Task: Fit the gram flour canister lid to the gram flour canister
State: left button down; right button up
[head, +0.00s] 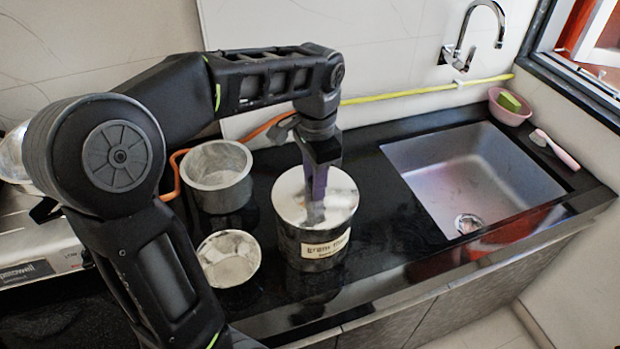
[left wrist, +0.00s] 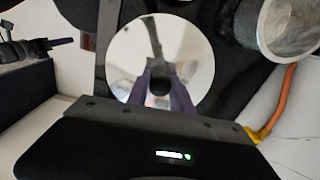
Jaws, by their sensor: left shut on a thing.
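The gram flour canister (head: 305,250) is a dark round tin with a pale label, standing upright on the black counter. Its shiny silver lid (head: 290,197) lies over the canister's top and looks about level and centred. I cannot tell if it is fully seated. My left gripper (head: 316,200) points straight down with purple fingers shut on the lid at its middle. In the left wrist view the fingers close around a dark knob (left wrist: 160,86) on the mirror-like lid (left wrist: 192,48). A dark part with a purple tip (left wrist: 62,42), probably my right gripper, shows at the left there.
An orange hose (head: 178,170) runs behind. The sink (head: 470,175) is at the right, with bare counter between.

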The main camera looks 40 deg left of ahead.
pick_arm(q)
jog(key=shift+w+a+f, duration=0.15)
jog(key=shift+a+f, duration=0.05)
jog(key=shift+a, duration=0.05)
dwell(0.4)
jog(key=c, duration=1)
grip_release()
jog(key=shift+c, duration=0.2)
notch_tip(320, 180, up, 4)
jog(key=shift+r, duration=0.1)
notch_tip(320, 180, up, 3)
jog(key=shift+r+p, duration=0.1)
jog(key=shift+p, duration=0.7)
jog(key=shift+r+p, duration=0.3)
jog(key=shift+r, duration=0.05)
